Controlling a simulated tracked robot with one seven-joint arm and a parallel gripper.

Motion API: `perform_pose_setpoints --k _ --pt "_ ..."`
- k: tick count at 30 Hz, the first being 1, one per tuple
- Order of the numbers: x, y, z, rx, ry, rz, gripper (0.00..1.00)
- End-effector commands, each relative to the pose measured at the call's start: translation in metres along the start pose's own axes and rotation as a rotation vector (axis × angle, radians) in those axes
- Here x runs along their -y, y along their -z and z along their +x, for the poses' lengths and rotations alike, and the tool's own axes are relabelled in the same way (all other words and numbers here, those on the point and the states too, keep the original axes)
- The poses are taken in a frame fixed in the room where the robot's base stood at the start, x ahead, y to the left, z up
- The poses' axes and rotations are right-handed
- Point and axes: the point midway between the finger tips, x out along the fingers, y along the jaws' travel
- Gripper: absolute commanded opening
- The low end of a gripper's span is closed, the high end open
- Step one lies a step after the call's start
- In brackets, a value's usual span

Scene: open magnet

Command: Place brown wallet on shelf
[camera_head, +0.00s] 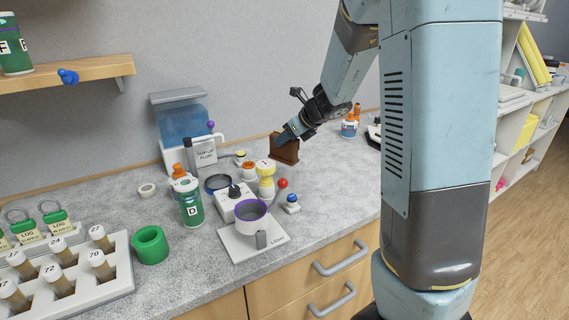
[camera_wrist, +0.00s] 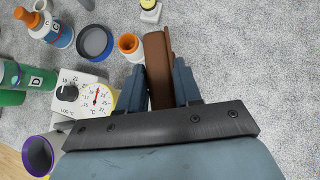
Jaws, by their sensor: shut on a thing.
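The brown wallet (camera_head: 285,150) is near the back of the grey counter, right of the dispenser. My gripper (camera_head: 288,137) reaches it from the upper right. In the wrist view, my gripper (camera_wrist: 159,68) is shut on the wallet (camera_wrist: 157,52), with one blue finger on each side. The wallet stands on edge between the fingers; I cannot tell whether its bottom touches the counter. A wooden wall shelf (camera_head: 100,68) is at the upper left, with a green bottle labelled F (camera_head: 14,50) and a blue object (camera_head: 68,76) on or at it.
Left of the wallet are a blue dispenser (camera_head: 183,125), a green bottle D (camera_head: 190,205), a dial box (camera_head: 233,198) and a purple-rimmed cup (camera_head: 250,217). A vial rack (camera_head: 95,285) is at lower left. Orange-capped bottle (camera_head: 349,125) stands right. White shelving (camera_head: 515,130) is far right.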

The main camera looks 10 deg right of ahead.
Motion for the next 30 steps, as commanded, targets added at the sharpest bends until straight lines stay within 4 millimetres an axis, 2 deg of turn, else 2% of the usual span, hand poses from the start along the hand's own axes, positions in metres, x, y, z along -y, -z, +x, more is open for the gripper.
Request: perform_pose_setpoints --k 3,11,18,30 --pt "-0.002 0.013 0.015 -0.002 -0.004 0.001 0.00" --pt "-0.004 0.027 0.031 -0.001 -0.007 -0.003 0.00" --pt "-0.004 0.048 0.052 -0.002 -0.006 -0.004 0.00" --pt "-0.003 0.051 0.055 0.001 -0.005 -0.005 0.00"
